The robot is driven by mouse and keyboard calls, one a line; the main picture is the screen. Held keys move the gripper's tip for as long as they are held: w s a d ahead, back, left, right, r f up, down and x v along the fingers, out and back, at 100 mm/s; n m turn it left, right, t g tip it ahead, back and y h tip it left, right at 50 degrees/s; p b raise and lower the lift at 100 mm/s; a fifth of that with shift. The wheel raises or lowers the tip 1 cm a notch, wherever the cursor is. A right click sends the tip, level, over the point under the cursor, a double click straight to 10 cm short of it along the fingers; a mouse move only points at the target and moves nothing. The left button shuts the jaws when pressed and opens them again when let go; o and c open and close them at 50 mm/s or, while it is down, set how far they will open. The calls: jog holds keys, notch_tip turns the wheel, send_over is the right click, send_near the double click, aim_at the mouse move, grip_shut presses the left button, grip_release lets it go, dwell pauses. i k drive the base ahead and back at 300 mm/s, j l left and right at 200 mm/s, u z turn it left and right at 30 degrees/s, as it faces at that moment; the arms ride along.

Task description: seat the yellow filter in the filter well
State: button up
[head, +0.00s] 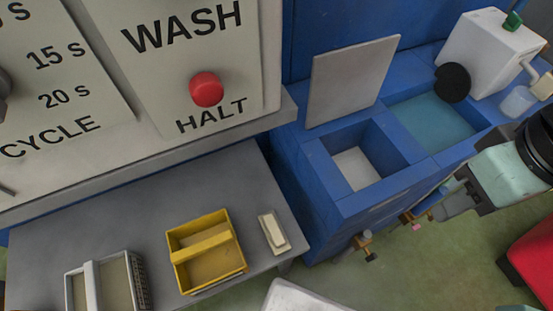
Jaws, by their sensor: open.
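The yellow filter (207,252) is a yellow open box with a bar across its top. It sits upright on the grey bench at the lower middle of the head view. The filter well (360,188) looks to be the square opening in the blue unit to its right, with a pale floor and nothing seen in it. A grey lid (352,80) stands raised behind it. My gripper (447,207) is at the right, in front of the blue unit, apart from the filter. It is open and empty.
A grey basket (70,287) with a white bar stands left of the filter, and a small white block (273,232) lies right of it. The water basin (430,120), white dispenser (490,50), front taps (363,242) and red box (535,255) lie to the right. The panel with a red button (206,89) overhangs behind.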

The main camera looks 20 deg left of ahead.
aim_at(338, 178)
jog(key=j+u, duration=0.1)
jog(key=u, duration=0.3)
jog(key=k+j+u, duration=0.1)
jog(key=u, duration=0.3)
jog(key=j+u, duration=0.15)
jog(key=u, duration=0.25)
jog(key=j+u, duration=0.1)
jog(key=u, duration=0.3)
jog(key=j+z, duration=0.4)
jog(key=k+j+z, duration=0.1)
jog(key=z, duration=0.25)
jog(key=k+j+z, duration=0.1)
jog(key=j+z, duration=0.15)
jog(key=z, duration=0.15)
